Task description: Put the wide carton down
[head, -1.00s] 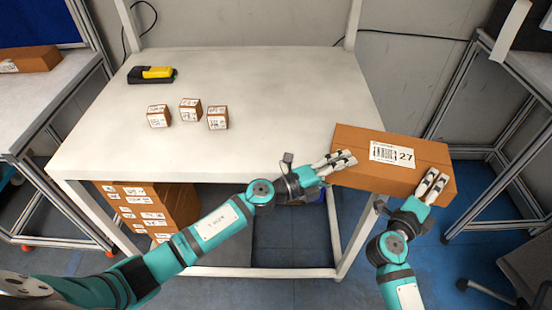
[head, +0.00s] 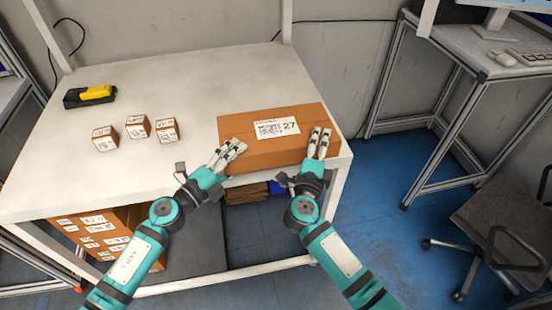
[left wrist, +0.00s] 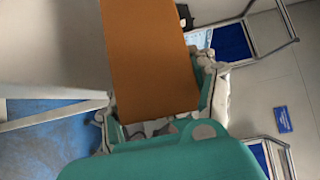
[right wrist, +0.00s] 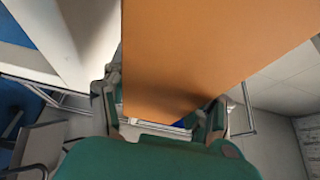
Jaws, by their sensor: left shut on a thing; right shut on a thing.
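The wide carton (head: 262,150) is brown, with a white label reading 27 on its top. In the head view it is over the right front part of the white table (head: 190,90). I cannot tell whether it touches the tabletop. My left gripper (head: 232,150) is shut on its left front side, and my right gripper (head: 319,138) is shut on its right front side. The carton also fills the middle of the left wrist view (left wrist: 150,60) and the right wrist view (right wrist: 190,50). Its underside is hidden in the head view.
Three small labelled boxes (head: 137,127) stand left of the carton on the table. A black and yellow scanner (head: 90,95) lies behind them. Stacked boxes (head: 95,232) are under the table. A second desk (head: 480,60) and an office chair (head: 500,220) are at the right.

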